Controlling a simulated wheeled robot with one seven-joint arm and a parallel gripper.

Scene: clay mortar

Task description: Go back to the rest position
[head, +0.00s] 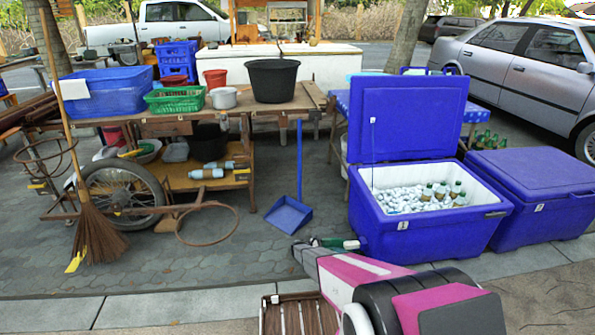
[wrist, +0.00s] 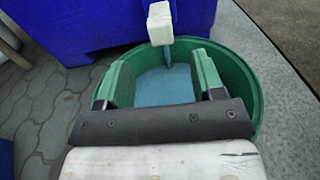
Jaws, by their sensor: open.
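My gripper (wrist: 162,72) is open in the wrist view, its two green fingers spread apart over a round green tub (wrist: 250,75). In the head view my pink and black arm reaches in from the lower right and hides most of the tub and gripper, close to the front of the open blue cooler (head: 425,235).
The open cooler holds ice and bottles; a closed blue cooler (head: 545,175) stands at its right. At left are a wooden cart table (head: 150,125), a wheel (head: 120,190), a broom (head: 95,235) and a blue dustpan (head: 289,215).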

